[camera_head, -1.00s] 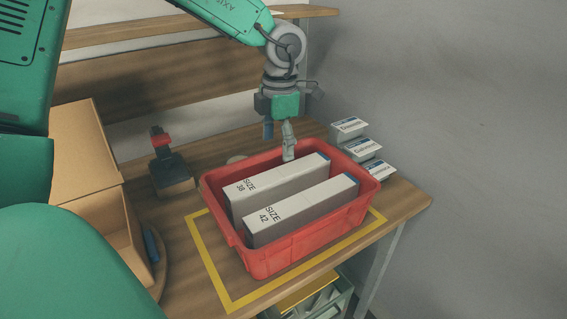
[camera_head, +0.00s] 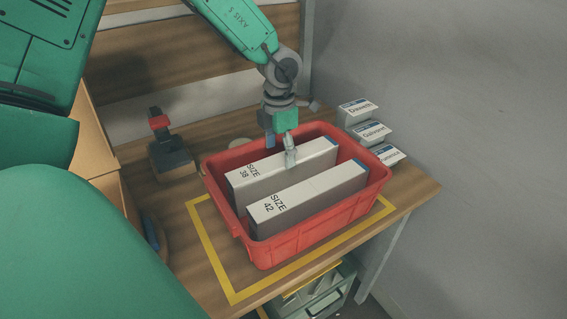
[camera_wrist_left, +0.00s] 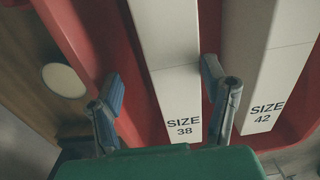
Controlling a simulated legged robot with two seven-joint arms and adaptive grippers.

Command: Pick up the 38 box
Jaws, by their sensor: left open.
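The size 38 box (camera_head: 313,157) is a long white-grey box standing in the red crate (camera_head: 279,250), on its far side. The size 42 box (camera_head: 318,195) stands parallel to it, nearer the front. My left gripper (camera_head: 280,151) is open above the size 38 box, pointing down. In the left wrist view, its two fingers (camera_wrist_left: 165,103) lie to either side of the size 38 box (camera_wrist_left: 178,92), the right finger over the gap towards the size 42 box (camera_wrist_left: 262,90). Whether they touch the box is unclear. My right gripper is not in view.
The crate stands within a yellow taped outline (camera_head: 213,262) on a wooden table. Several labelled small boxes (camera_head: 368,132) stand behind its right end. A dark device with a red top (camera_head: 168,152) and a cardboard box (camera_head: 98,150) are to the left.

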